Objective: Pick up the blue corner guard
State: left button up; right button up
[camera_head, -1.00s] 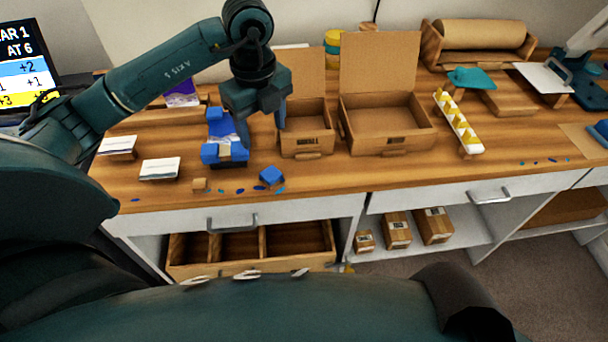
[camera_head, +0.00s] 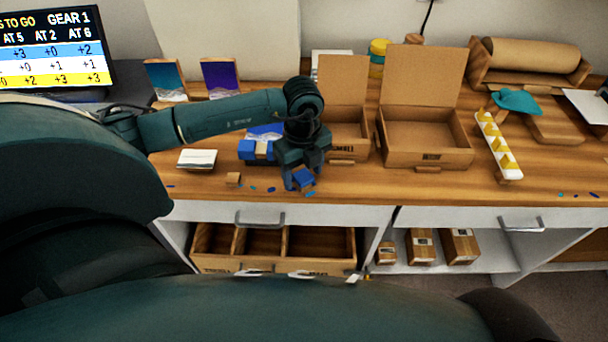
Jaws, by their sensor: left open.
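The blue corner guard (camera_head: 300,179) lies on the wooden worktop near its front edge. My left gripper (camera_head: 304,175) reaches down over it from above, jaws open. The fingers stand close around or beside the guard; I cannot tell whether they touch it. The gripper body hides the guard's upper part. My right gripper is not in the view.
A blue piece with a wooden block (camera_head: 258,150) stands just left of the gripper. A small open carton (camera_head: 345,140) and a larger open carton (camera_head: 425,150) stand behind and right. Small blue chips lie along the front edge. An open drawer (camera_head: 270,262) is below.

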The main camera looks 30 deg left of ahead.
pick_arm(q)
jog(key=shift+f, duration=0.4)
jog(key=shift+c, duration=0.2)
jog(key=c, duration=1)
